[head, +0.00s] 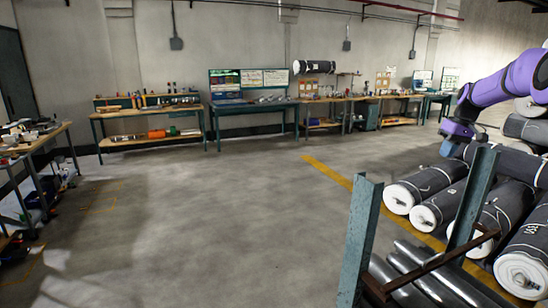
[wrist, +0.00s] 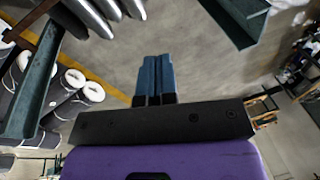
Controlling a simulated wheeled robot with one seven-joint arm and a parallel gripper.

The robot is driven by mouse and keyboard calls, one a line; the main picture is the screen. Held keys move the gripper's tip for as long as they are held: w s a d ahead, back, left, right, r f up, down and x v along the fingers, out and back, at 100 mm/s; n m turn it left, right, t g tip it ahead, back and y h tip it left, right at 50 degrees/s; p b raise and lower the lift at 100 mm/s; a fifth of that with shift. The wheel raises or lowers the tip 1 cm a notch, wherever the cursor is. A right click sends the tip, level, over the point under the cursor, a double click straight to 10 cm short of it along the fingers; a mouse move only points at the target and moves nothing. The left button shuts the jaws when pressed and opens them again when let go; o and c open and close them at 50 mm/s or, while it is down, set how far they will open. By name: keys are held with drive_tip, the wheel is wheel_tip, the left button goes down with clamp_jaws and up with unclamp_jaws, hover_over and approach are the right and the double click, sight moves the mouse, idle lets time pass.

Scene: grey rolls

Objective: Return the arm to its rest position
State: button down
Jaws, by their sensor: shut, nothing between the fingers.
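My purple arm (head: 505,82) reaches in from the right edge of the head view, above the grey rolls. Its wrist end hangs at the left of the arm, over the back of the roll pile. In the wrist view my gripper (wrist: 154,75) shows with its two blue fingers together and nothing between them. Bare concrete floor lies behind the fingertips in that view.
Grey rolls (head: 425,184) with white ends are piled at the right. A teal post (head: 361,240) and metal pipes (head: 440,284) stand and lie in front. Workbenches (head: 253,108) line the back wall, and another bench (head: 35,143) is at left. The middle floor is clear.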

drive_tip(key=s+a+r+t+h, duration=0.1)
drive_tip(key=s+a+r, duration=0.6)
drive_tip(key=s+a, duration=0.35)
drive_tip(key=s+a+r+t+h, duration=0.1)
drive_tip(key=s+a+r, duration=0.6)
drive_tip(key=s+a, duration=0.35)
drive_tip(key=s+a+f, duration=0.2)
drive_tip(key=s+a, duration=0.1)
drive_tip(key=s, duration=0.5)
drive_tip(key=s+a+f+m+t, duration=0.1)
drive_tip(key=s+a+f, duration=0.1)
drive_tip(key=s, duration=0.6)
drive_tip(key=s+a+f+t, duration=0.1)
drive_tip(key=s+a+f, duration=0.1)
drive_tip(key=s, duration=0.7)
drive_tip(key=shift+a+f+m, duration=0.25)
drive_tip(key=shift+a+m, duration=0.05)
drive_tip(key=shift+a, duration=0.5)
